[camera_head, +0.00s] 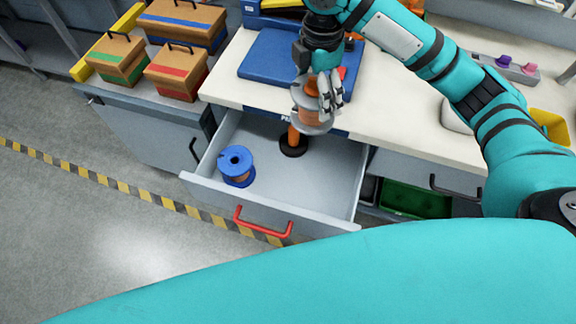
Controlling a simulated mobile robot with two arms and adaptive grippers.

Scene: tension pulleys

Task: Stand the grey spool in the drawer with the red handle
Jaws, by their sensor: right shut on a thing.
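The drawer with the red handle (263,221) is pulled open, and its floor (325,165) shows. The grey spool (312,125) has grey flanges and an orange-brown winding. My right gripper (328,92) reaches down from above and is shut on it, with the spool roughly upright over the back of the drawer. An orange post on a round black base (293,147) stands on the drawer floor just below the spool. I cannot tell whether the spool is around the post's top or only in front of it. My left gripper is not in view.
A blue spool (237,165) stands in the drawer's left part. The drawer's right part is bare. The worktop (400,125) lies behind, with a blue case (272,62). Several wooden boxes (178,72) stand on the cabinet at left. A green bin (415,200) is at right.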

